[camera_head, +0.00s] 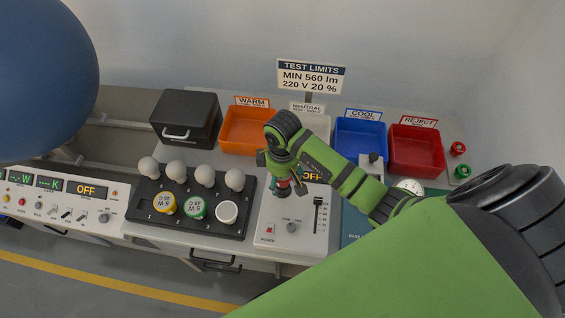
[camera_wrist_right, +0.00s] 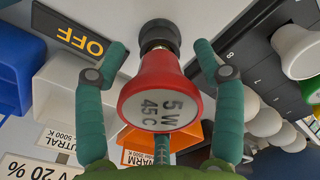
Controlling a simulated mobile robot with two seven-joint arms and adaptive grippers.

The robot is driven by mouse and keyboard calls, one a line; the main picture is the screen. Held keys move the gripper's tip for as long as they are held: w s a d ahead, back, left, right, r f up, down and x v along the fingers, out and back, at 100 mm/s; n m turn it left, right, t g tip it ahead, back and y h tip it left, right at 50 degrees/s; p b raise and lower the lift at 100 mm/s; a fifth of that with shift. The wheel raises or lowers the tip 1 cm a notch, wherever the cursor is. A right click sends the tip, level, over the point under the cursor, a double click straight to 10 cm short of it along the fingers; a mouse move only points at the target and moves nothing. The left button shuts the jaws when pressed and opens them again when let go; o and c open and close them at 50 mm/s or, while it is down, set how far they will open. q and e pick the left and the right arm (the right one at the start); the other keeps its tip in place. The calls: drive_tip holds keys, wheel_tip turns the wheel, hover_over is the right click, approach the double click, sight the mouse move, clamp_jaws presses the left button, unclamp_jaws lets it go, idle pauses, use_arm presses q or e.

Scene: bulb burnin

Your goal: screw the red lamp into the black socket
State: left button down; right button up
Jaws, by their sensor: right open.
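The red lamp (camera_wrist_right: 160,85) has a pale face marked "5 W 45 C". In the right wrist view its narrow end meets the black socket (camera_wrist_right: 159,35); I cannot tell how deep it sits. My right gripper (camera_wrist_right: 159,52) is open, with one green finger on each side of the lamp and visible gaps to both. In the head view the right gripper (camera_head: 284,182) points down over the grey test panel, and the red lamp (camera_head: 283,188) shows only partly below it. The socket is mostly hidden there. My left gripper is not in view.
A black tray (camera_head: 240,232) left of the panel holds several white bulbs and yellow, green and white lamps. Orange (camera_head: 230,148), blue (camera_head: 349,130) and red (camera_head: 392,163) bins stand behind. A large blue round shape (camera_head: 45,75) fills the upper left.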

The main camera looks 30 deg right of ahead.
drive_tip(key=n, duration=0.5)
drive_tip(key=shift+d+n, duration=0.1)
drive_tip(key=shift+n, duration=0.2)
drive_tip(key=n+b, duration=0.1)
drive_tip(key=n, duration=0.4)
drive_tip(key=shift+f+n, duration=0.1)
drive_tip(key=shift+n, duration=0.3)
drive_tip(key=n+b, duration=0.1)
drive_tip(key=n, duration=0.4)
drive_tip(key=shift+f+n, duration=0.1)
drive_tip(key=shift+n, duration=0.2)
drive_tip(key=n+b, duration=0.2)
drive_tip(key=n, duration=0.2)
drive_tip(key=shift+n, duration=0.4)
drive_tip(key=shift+s+n, duration=0.1)
drive_tip(key=shift+n, duration=0.3)
drive_tip(key=shift+r, duration=0.2)
drive_tip(key=shift+f, duration=0.2)
